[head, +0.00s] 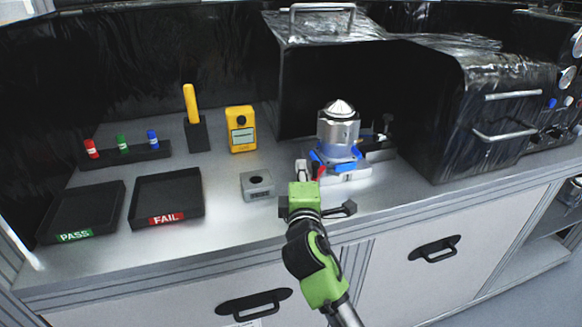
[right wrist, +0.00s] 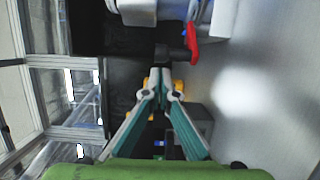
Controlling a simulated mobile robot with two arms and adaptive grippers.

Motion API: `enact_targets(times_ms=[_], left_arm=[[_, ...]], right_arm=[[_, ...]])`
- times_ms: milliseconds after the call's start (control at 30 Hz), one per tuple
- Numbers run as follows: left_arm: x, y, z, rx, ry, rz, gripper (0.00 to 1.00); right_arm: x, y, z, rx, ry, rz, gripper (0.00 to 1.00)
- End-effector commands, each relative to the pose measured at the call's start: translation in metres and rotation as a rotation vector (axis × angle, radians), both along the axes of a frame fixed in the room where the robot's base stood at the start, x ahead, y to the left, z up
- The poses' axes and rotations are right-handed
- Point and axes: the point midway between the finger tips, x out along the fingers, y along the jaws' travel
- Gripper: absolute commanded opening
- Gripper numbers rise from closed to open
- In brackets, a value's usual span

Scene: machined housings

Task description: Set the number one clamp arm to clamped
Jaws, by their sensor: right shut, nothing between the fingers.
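A silver machined housing (head: 339,130) with a domed top stands upright in a fixture with blue parts (head: 335,160) and a pale base (head: 347,174). A red-ended clamp lever (head: 320,173) is at the fixture's near left side; in the right wrist view its red end (right wrist: 191,43) shows beside the fixture. I cannot read a number on it. My right gripper (head: 303,168) is just left of the lever. In the right wrist view its teal fingers (right wrist: 160,73) meet at the tips, empty, close to the lever's dark part. My left gripper is out of view.
A small grey block (head: 257,185) lies left of the gripper. PASS (head: 84,211) and FAIL (head: 167,198) trays, a yellow meter (head: 241,129), a yellow-handled tool (head: 191,103) and a rack (head: 126,153) are farther left. A black covered machine (head: 440,110) stands right of the fixture.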

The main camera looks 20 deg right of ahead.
Motion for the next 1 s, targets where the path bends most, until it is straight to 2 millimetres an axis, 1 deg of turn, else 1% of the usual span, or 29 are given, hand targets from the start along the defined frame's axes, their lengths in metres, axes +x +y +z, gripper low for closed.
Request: enact_targets(times_ms=[33, 167, 300, 567, 767, 1000], left_arm=[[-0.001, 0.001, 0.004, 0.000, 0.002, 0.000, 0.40], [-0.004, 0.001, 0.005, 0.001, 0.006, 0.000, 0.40], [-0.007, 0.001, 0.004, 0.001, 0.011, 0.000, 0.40], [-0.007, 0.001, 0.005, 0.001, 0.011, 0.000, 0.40], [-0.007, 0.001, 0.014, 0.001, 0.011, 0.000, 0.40], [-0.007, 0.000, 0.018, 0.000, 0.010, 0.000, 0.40]], right_arm=[[-0.003, -0.004, 0.001, -0.001, 0.001, 0.000, 0.00], [-0.007, -0.009, 0.000, 0.000, 0.000, 0.000, 0.00], [-0.007, -0.009, 0.000, 0.000, 0.000, 0.001, 0.00], [-0.007, -0.009, 0.000, 0.000, 0.000, 0.004, 0.00], [-0.010, -0.012, 0.002, -0.002, 0.001, 0.040, 0.00], [-0.012, -0.014, 0.001, -0.002, 0.001, 0.071, 0.00]])
